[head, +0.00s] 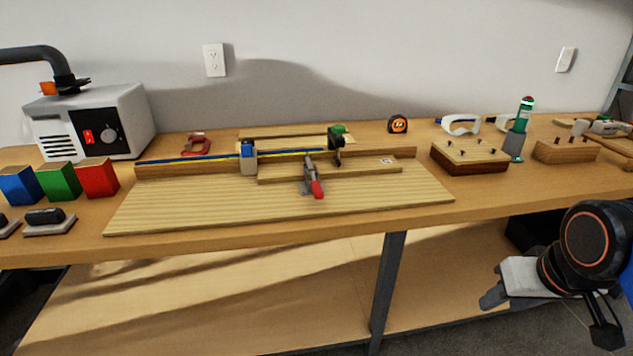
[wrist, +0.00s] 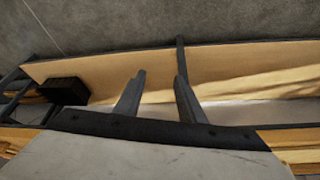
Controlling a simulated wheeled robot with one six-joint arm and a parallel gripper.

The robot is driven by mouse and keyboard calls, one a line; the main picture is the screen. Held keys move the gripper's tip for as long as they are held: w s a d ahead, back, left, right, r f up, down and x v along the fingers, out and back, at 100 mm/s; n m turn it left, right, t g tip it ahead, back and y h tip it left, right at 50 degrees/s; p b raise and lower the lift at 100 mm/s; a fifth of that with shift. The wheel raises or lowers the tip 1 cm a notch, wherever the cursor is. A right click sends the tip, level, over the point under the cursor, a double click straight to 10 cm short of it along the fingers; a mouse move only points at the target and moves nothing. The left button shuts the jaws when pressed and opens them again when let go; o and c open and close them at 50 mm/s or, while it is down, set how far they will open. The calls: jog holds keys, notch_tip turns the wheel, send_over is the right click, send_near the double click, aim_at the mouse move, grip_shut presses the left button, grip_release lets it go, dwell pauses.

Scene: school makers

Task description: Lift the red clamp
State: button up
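A red C-shaped clamp (head: 195,145) lies on the workbench (head: 480,204) near the wall in the head view, behind the left end of a wooden fence. A second clamp, a metal toggle clamp with a red handle (head: 317,188), is mounted on the wooden jig at the bench's middle. My gripper (head: 490,300) is at the lower right of the head view, in front of the bench and far from both clamps. In the wrist view my gripper (wrist: 160,76) has its two fingers apart with nothing between them. Neither clamp shows in the wrist view.
A grey machine with a hose (head: 95,118) stands left of the C-shaped clamp. Blue, green and red blocks (head: 58,182) sit before it. The wooden jig board (head: 200,210) fills the bench's middle. A tape measure (head: 397,124) and a pegged block (head: 468,160) are farther right.

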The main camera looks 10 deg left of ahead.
jog(key=w+a+r+g, duration=0.1)
jog(key=w+a+r, duration=0.5)
jog(key=w+r, duration=0.3)
notch_tip(320, 180, up, 18)
jog(key=n+g, duration=0.3)
jog(key=g, duration=0.1)
send_over(317, 187)
notch_tip(317, 187, down, 17)
jog(key=shift+s+r, duration=0.1)
grip_shut()
